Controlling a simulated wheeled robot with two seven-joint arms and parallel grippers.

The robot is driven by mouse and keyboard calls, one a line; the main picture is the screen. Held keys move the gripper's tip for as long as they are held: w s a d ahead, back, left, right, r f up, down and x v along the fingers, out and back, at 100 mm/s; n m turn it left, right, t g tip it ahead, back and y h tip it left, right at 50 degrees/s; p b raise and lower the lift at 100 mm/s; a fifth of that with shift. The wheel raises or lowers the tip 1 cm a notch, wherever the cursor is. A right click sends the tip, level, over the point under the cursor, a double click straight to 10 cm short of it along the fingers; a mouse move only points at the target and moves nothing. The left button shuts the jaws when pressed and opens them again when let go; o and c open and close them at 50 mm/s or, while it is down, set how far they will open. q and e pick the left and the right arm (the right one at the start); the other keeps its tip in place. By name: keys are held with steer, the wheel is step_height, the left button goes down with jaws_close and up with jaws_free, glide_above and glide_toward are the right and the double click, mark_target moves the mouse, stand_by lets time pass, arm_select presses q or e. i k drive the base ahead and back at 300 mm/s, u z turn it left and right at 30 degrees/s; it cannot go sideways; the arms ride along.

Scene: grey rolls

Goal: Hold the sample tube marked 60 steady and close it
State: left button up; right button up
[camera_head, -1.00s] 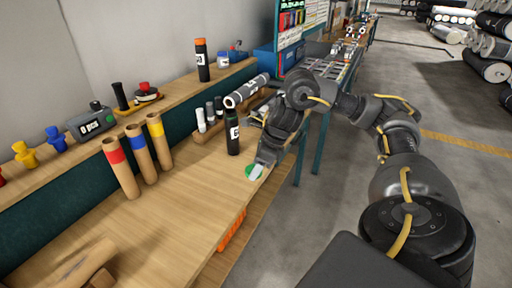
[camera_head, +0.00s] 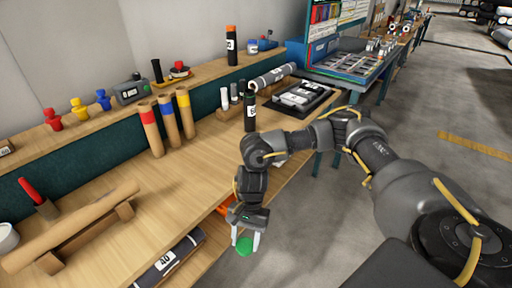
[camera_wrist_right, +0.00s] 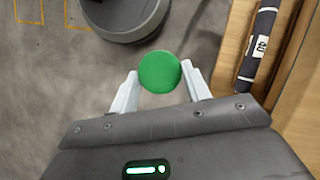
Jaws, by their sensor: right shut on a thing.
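My right gripper (camera_head: 245,238) is shut on a round green cap (camera_head: 244,246). It holds the cap in front of the bench edge, over the floor. In the right wrist view the green cap (camera_wrist_right: 160,72) sits between the two pale fingers. A dark upright tube (camera_head: 250,113) with a white label that seems to read 60 stands on the bench behind my right arm. Its top end is too small to make out. My left gripper is not in view.
A cardboard roll (camera_head: 70,228) lies on supports at the bench's left. Three cardboard tubes (camera_head: 151,130) with coloured ends stand by the green back panel. A dark roll marked 40 (camera_head: 168,262) lies low at the front. The bench middle (camera_head: 170,195) is clear.

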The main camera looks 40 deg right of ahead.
mark_target(249, 98)
steer(key=z, duration=2.6)
steer(key=i, duration=3.45)
steer(key=u, duration=3.75)
